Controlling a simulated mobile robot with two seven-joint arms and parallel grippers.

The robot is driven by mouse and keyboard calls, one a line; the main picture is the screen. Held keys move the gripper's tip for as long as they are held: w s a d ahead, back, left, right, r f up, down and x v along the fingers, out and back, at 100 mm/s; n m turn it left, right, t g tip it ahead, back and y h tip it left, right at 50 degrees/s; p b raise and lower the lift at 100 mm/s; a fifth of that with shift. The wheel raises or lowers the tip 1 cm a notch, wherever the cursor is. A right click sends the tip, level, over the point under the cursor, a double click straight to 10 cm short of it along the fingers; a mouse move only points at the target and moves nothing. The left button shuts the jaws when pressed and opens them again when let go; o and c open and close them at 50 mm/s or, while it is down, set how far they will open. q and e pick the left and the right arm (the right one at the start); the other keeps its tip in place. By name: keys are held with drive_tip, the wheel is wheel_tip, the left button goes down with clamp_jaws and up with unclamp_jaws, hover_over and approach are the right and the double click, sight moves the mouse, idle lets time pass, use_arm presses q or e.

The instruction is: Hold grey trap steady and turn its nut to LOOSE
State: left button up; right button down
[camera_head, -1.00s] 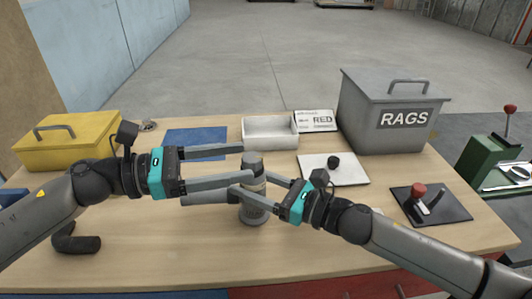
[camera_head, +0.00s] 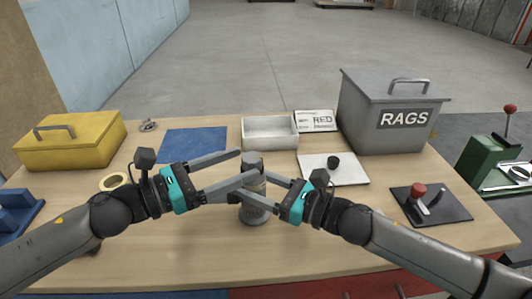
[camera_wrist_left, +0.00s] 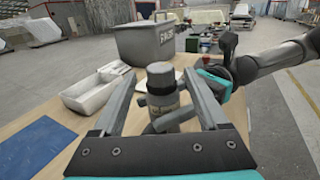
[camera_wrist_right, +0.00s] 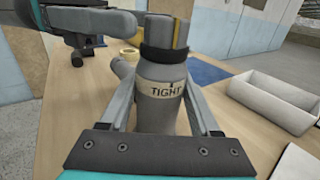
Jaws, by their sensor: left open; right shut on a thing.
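The grey trap (camera_head: 252,215) stands upright on the bench between my grippers. In the right wrist view, the trap (camera_wrist_right: 160,115) has a cream band reading TIGHT, a dark collar above it and a grey top with a yellow stripe. I cannot tell which upper part is the nut. My right gripper (camera_head: 262,194) is shut on the trap's body, one finger on each side. My left gripper (camera_head: 249,164) is open, its fingers spread on both sides of the trap's upper part. The left wrist view shows the trap's top (camera_wrist_left: 160,76) between the fingers with gaps.
A white tray (camera_head: 270,145), a blue mat (camera_head: 193,146) and a white board (camera_head: 350,175) lie behind. The grey RAGS box (camera_head: 385,135) is at back right, the yellow box (camera_head: 65,153) at left. A red-knobbed lever (camera_head: 420,190) stands at right. The front bench is clear.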

sight(260, 156)
use_arm(q)
drive_tip(key=x, duration=0.6)
drive_tip(key=shift+w+d, duration=0.2)
drive_tip(key=shift+d, duration=0.1)
clamp_jaws()
idle(0.4)
